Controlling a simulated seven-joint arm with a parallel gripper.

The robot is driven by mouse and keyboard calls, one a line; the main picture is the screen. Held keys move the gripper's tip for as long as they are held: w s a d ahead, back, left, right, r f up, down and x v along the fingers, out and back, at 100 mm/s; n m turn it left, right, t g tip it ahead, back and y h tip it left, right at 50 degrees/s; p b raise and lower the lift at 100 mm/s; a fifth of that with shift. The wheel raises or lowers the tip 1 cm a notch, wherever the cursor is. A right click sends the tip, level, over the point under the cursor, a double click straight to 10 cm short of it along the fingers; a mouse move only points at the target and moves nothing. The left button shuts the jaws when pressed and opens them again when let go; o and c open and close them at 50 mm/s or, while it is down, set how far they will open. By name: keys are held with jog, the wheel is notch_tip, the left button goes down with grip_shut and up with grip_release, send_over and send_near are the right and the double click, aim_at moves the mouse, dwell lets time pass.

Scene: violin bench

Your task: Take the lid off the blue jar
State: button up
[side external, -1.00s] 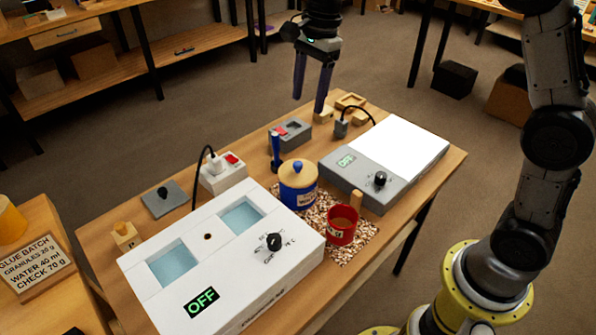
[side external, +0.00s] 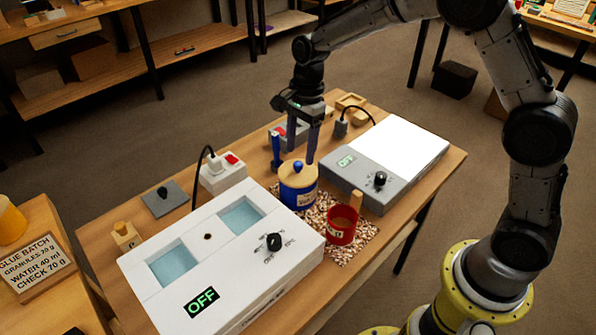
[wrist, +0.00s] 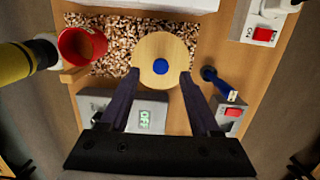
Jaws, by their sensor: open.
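The blue jar (side external: 297,192) stands upright on the bench with its tan lid (side external: 290,175) on. The lid has a round blue knob (side external: 298,166). In the wrist view the round lid (wrist: 150,46) and its knob (wrist: 161,66) show from above and hide the jar body. My gripper (side external: 301,155) is open and empty, close above and behind the jar in the side view. In the wrist view its fingertips (wrist: 161,74) are spread to either side of the knob, near the lid's edge. I cannot tell whether they touch the lid.
A red pot (side external: 342,224) stands close beside the jar on scattered granules (side external: 318,212). A blue-handled tool (side external: 276,150) stands behind the jar. A white heater unit (side external: 225,262) is in front, and a grey scale (side external: 372,185) stands to the right.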

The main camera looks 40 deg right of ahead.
aim_at(298, 164)
jog(key=shift+a+f, duration=0.15)
jog(key=shift+f, duration=0.7)
jog(key=shift+a+f, duration=0.1)
jog(key=shift+f, duration=0.7)
grip_shut()
